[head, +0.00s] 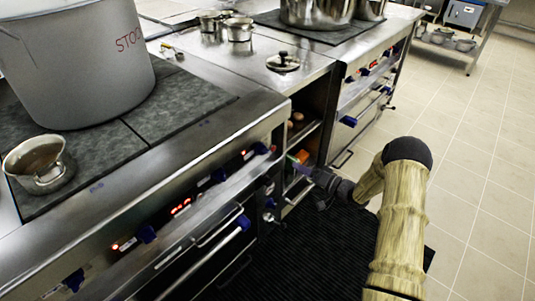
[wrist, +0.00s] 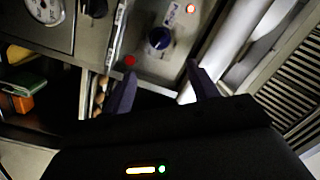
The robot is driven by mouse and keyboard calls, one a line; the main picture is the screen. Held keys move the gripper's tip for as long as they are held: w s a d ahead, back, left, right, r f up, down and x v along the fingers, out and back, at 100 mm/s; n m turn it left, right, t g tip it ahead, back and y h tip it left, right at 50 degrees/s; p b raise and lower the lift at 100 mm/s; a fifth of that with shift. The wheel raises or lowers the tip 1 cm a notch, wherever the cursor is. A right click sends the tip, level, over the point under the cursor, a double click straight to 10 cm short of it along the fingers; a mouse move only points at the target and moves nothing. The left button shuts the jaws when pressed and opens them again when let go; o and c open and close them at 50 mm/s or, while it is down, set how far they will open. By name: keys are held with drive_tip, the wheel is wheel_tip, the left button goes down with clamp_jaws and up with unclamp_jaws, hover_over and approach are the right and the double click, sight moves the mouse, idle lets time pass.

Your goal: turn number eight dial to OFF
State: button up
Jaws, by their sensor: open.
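A dark blue dial (wrist: 159,38) sits on the metal stove panel, ahead of the gap between my fingers in the wrist view. A white label and a lit red light (wrist: 190,8) are near it; I cannot read the number. My gripper (wrist: 160,82) is open and empty, with its two purple fingers apart and short of the dial. In the head view my gripper (head: 281,172) is at the right end of the near stove front, close to the endmost blue dial (head: 260,149). I cannot tell from the labels which dial is number eight.
Other blue dials (head: 147,233) with red lights line the stove front. A metal oven handle (head: 215,252) runs below them. An open shelf (head: 303,130) with food lies right of the stove. A large stockpot (head: 75,60) stands on top. The tiled floor (head: 480,200) is clear.

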sight(267, 151)
drive_tip(key=b+x, duration=0.1)
drive_tip(key=x, duration=1.4)
drive_tip(key=c, duration=1)
drive_tip(key=shift+o, duration=0.2)
drive_tip(key=shift+d, duration=0.1)
